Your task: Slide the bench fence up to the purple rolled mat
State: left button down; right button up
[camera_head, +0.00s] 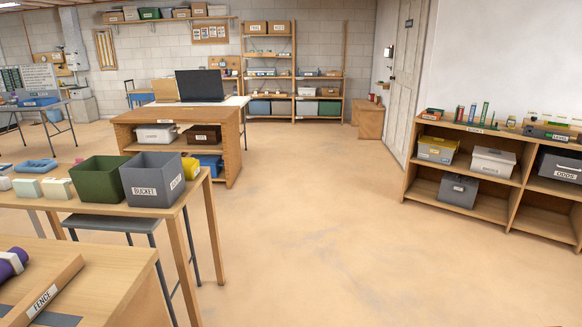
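The bench fence (42,298) is a wooden bar labelled FENCE. It lies at an angle on the wooden bench (113,271) at the lower left, and the bottom edge of the picture cuts it off. The purple rolled mat (9,266), with a pale band around it, lies on the same bench at the left edge, partly out of view. The mat is to the left of the fence, with a strip of bare bench visible between them. Neither of my grippers shows in the head view.
A grey strip (57,319) lies by the fence. A table behind the bench holds a green bin (100,179) and a grey bucket bin (152,182). A low shelf unit (490,200) stands at the right. The floor (310,240) between is clear.

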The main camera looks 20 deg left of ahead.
aim_at(25, 312)
jog(key=i+u, duration=0.3)
jog(key=u, duration=0.2)
jog(key=i+l+u, duration=0.1)
jog(key=i+u, duration=0.15)
jog(key=u, duration=0.2)
jog(key=i+l+u, duration=0.2)
jog(key=u, duration=0.3)
jog(key=i+l+u, duration=0.25)
jog(key=u, duration=0.2)
jog(key=i+l+u, duration=0.25)
jog(key=l, duration=0.15)
jog(key=l+u, duration=0.25)
jog(key=i+l, duration=0.05)
jog(key=l, duration=0.05)
